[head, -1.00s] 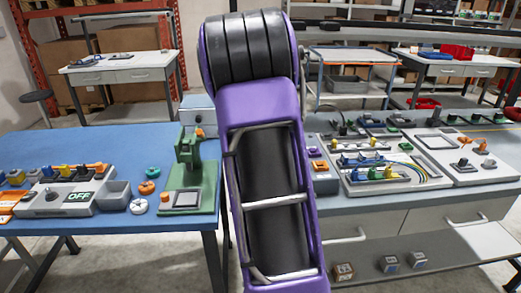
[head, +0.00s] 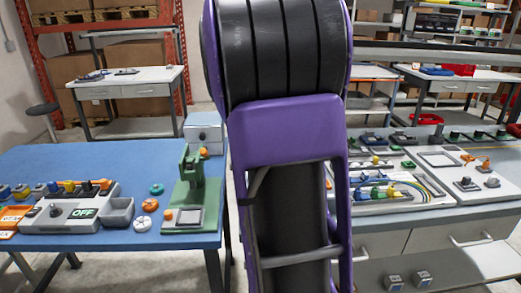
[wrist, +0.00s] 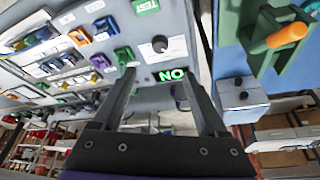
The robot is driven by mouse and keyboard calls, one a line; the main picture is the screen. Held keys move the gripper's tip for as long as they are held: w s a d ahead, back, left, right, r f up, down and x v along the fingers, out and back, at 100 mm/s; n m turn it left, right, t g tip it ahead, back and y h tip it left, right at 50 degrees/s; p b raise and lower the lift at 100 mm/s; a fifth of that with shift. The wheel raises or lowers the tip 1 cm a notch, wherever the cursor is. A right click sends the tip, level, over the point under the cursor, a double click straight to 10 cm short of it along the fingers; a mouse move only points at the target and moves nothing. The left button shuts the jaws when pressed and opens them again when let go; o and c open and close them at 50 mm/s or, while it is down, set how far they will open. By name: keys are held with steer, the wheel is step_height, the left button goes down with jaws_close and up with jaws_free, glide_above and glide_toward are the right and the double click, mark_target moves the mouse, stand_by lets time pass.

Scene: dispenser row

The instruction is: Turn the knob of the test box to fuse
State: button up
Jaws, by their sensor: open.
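The test box (wrist: 204,46) is a grey panel in the wrist view, with a green TEST label (wrist: 145,6) and a lit green display (wrist: 172,75) that reads NO as pictured. Its black knob (wrist: 160,44) sits on a pale dial between the two; the pointer setting is too small to read. My gripper (wrist: 160,78) is open and empty, its fingers spread either side of the display and short of the knob in the picture. In the head view my purple arm hides this box and my gripper.
In the wrist view several coloured switches (wrist: 103,61) lie left of the box. A green press with an orange handle (wrist: 287,35) and a blue-grey box (wrist: 240,96) are at the right. The head view shows another box marked OFF (head: 85,212) on the blue table (head: 110,157).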

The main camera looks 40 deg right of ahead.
steer(key=shift+v, duration=1.45)
